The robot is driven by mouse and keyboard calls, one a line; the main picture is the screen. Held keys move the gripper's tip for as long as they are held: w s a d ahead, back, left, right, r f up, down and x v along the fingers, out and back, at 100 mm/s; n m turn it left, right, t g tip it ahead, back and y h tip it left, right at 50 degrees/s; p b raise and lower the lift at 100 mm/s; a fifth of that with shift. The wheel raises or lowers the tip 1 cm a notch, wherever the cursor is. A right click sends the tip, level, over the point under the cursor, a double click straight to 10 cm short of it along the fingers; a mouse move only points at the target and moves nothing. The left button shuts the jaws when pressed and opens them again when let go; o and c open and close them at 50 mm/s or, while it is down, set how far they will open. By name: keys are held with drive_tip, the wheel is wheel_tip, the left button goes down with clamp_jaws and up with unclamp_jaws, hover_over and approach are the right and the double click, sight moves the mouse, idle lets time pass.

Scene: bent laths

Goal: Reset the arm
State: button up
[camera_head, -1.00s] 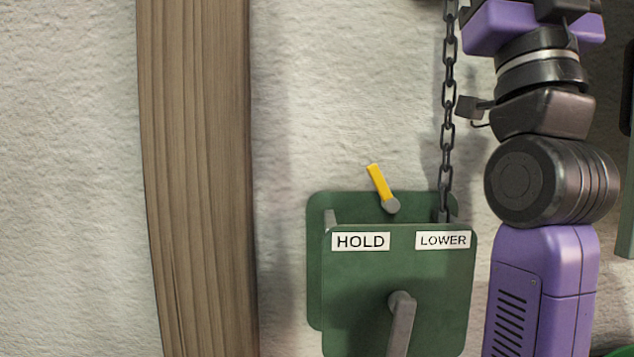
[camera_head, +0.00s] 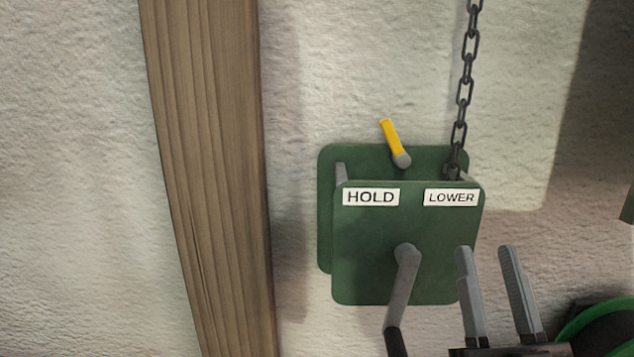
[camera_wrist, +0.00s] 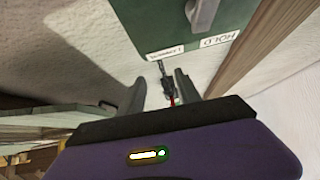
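My gripper (camera_head: 490,297) shows at the bottom of the head view, to the right of the grey crank. Its two grey fingers point up and stand apart, with nothing between them in that view. In the wrist view, my gripper (camera_wrist: 160,90) also has its fingers apart, with the dark chain (camera_wrist: 168,80) visible beyond the gap. The green winch box (camera_head: 430,255) is on the wall, with HOLD and LOWER labels. Its yellow lever (camera_head: 391,138) leans towards the HOLD side. I cannot tell whether my right-hand-side fingers touch the box.
A wooden post (camera_head: 212,180) runs up the wall left of the box. A chain (camera_head: 464,90) rises from the box top. The crank (camera_head: 403,285) hangs down in front. A green round object (camera_head: 600,330) is at the lower right. The wall above right is free.

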drive_tip(key=s+f+g+p, duration=0.3)
drive_tip(key=s+f+g, duration=0.2)
drive_tip(key=s+f, duration=0.85)
drive_tip(key=s+f+g+p, duration=0.1)
drive_tip(key=s+f+g, duration=0.2)
drive_tip(key=s, duration=0.6)
drive_tip(key=s+f+g+p, duration=0.2)
drive_tip(key=s+f, duration=0.4)
drive_tip(key=s, duration=0.3)
drive_tip(key=shift+f+g, duration=0.35)
drive_tip(key=shift+g, duration=0.45)
drive_tip(key=shift+d, duration=0.1)
